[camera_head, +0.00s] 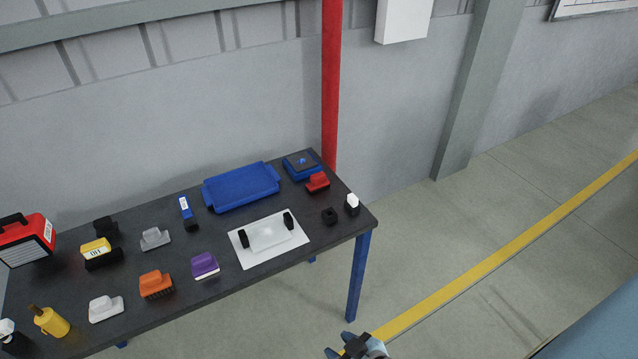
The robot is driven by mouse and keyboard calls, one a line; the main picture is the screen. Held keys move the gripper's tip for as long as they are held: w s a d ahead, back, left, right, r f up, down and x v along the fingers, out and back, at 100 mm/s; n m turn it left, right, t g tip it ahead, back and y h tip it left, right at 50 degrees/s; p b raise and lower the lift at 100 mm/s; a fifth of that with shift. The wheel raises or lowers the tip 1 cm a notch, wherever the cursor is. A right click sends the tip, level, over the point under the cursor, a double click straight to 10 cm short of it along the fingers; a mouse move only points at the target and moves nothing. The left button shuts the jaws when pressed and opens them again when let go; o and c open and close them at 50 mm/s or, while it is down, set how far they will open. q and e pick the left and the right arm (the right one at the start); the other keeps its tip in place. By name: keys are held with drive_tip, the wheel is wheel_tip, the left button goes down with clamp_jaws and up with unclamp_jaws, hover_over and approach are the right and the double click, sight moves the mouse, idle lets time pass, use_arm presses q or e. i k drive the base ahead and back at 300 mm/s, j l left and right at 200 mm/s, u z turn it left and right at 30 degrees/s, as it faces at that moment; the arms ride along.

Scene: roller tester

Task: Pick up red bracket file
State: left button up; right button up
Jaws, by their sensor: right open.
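A small red block-shaped piece (317,182) with a raised top lies near the far right corner of the dark table (140,233); it is the thing that best fits the red bracket file, but its details are too small to tell. It stands just in front of a blue box with a dark top (301,164). My right gripper (352,347) shows at the bottom edge, partly cut off. It is open, empty, off the table's front side and well apart from the red piece. My left gripper is out of view.
A blue tray (241,187) lies left of the red piece. A white plate (249,252) with a pale part and black posts, a black piece (329,216) and a white-capped bottle (352,205) stand nearby. A red post (332,85) rises behind the table. The floor at right is clear.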

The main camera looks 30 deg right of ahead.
sight(319, 181)
drive_tip(key=i+l+u, duration=0.1)
drive_tip(key=l+u, duration=0.2)
drive_tip(key=l, duration=0.4)
drive_tip(key=l+u, duration=0.3)
drive_tip(key=l, duration=0.4)
drive_tip(key=i, duration=0.05)
